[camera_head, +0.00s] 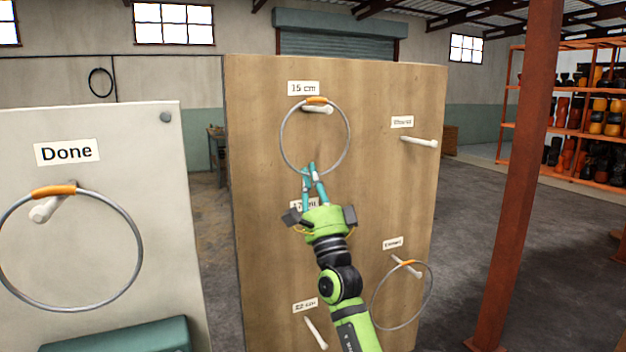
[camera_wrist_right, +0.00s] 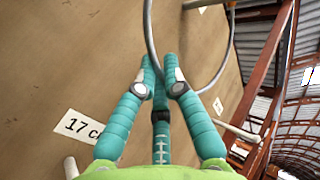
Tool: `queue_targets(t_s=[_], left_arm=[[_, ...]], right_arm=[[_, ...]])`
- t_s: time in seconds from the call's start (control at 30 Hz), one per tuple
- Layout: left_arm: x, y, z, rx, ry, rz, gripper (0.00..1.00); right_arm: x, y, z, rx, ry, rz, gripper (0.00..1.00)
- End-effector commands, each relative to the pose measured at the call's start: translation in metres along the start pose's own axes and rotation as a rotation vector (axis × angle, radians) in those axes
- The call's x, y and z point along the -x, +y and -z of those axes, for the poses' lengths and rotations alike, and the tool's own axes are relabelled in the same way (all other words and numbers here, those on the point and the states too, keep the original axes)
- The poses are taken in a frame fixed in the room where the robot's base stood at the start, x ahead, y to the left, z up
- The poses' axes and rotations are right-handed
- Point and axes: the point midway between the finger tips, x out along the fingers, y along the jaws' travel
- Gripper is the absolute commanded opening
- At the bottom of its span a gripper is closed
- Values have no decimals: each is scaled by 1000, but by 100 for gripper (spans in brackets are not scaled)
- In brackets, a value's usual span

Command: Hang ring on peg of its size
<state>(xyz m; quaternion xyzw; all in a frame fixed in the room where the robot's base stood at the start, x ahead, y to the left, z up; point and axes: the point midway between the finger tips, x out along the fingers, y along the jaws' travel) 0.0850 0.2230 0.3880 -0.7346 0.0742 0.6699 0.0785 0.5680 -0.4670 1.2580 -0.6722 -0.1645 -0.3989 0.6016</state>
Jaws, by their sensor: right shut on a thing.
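A grey ring (camera_head: 349,140) with an orange band hangs down in front of the wooden board at the 15 cm label (camera_head: 303,88). The 15 cm peg (camera_head: 320,110) shows inside the ring, just under the band; I cannot tell whether they touch. My right gripper (camera_head: 312,167) is shut on the ring's lower edge. In the right wrist view the ring (camera_wrist_right: 148,30) runs into the closed fingertips (camera_wrist_right: 162,72). The 17 cm label (camera_wrist_right: 82,126) is partly covered there, beside a peg (camera_wrist_right: 71,167). My left gripper is not in view.
The board (camera_head: 265,220) also has an empty upper right peg (camera_head: 420,141), a lower right peg (camera_head: 405,268) holding a ring (camera_head: 374,300), and a 22 cm peg (camera_head: 316,333). A white Done board (camera_head: 150,150) at left holds another ring (camera_head: 140,250). A rusty post (camera_head: 520,180) stands right.

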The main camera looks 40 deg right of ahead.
Motion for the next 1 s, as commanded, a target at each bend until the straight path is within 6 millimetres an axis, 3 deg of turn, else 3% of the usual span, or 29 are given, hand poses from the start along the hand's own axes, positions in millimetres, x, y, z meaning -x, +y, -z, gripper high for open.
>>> queue_targets(t_s=[0.47,0.5,0.53,0.87,1.0], left_arm=[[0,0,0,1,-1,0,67],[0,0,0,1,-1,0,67],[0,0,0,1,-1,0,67],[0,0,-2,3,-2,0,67],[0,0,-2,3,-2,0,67]], right_arm=[[0,0,0,0,0,1,0],[0,0,0,0,0,1,26],[0,0,0,0,0,1,37],[1,0,0,0,0,-1,37],[11,2,0,-1,-1,-3,37]])
